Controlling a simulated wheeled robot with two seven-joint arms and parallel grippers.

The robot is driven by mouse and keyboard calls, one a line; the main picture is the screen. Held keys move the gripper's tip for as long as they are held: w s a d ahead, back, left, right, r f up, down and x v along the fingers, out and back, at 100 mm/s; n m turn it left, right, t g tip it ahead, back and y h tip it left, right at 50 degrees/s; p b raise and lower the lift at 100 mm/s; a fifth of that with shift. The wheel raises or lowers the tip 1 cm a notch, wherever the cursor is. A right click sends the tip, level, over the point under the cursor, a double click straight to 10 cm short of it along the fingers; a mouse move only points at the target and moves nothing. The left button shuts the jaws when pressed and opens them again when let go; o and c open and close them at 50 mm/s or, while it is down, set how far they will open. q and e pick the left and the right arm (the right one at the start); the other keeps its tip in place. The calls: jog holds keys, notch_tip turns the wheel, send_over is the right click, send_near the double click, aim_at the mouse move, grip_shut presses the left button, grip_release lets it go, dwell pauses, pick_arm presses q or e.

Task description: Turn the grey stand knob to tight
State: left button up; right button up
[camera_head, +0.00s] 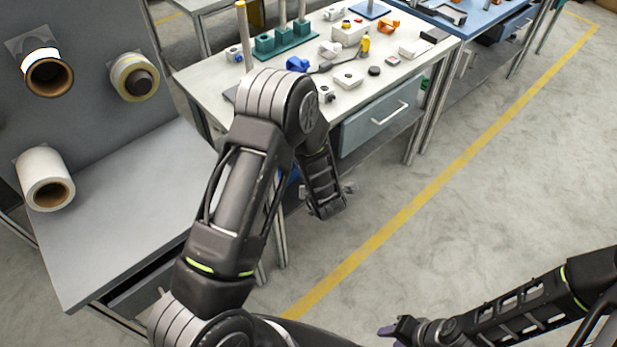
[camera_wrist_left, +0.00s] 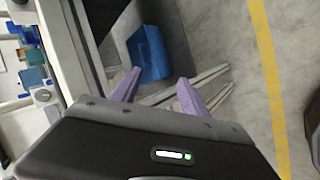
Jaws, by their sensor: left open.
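I cannot tell for certain which part is the grey stand knob. A pole stand (camera_head: 244,35) rises at the left end of the white workbench, with a small blue-and-white fitting (camera_head: 235,53) beside its pole. White blocks with round grey parts lie on the bench, one of them (camera_head: 348,78) near its front edge.
The white workbench (camera_head: 205,82) carries several small parts and a green block holder (camera_head: 285,42). A grey bench (camera_head: 120,200) with film reels on its back panel (camera_head: 90,90) stands at left. A blue bin (camera_wrist_left: 149,52) is below. Open floor (camera_head: 430,260) lies right.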

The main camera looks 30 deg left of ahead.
pick_arm(q)
jog(key=s+d+f+m+g+h, duration=0.2)
jog(key=s+d+f+m+h, duration=0.3)
jog(key=s+d+f+m, duration=0.35)
jog(key=s+d+r+m+g+h, duration=0.1)
jog(key=s+d+m+g+h, duration=0.1)
jog(key=s+d+m, duration=0.4)
jog(key=s+d+r+m+g+h, duration=0.1)
jog(key=s+d+m, duration=0.5)
jog(key=s, duration=0.7)
jog(key=shift+d+m+g+h, duration=0.2)
jog(key=shift+m+g+h, duration=0.5)
jog(key=shift+m+h, duration=0.1)
jog(key=shift+c, duration=0.5)
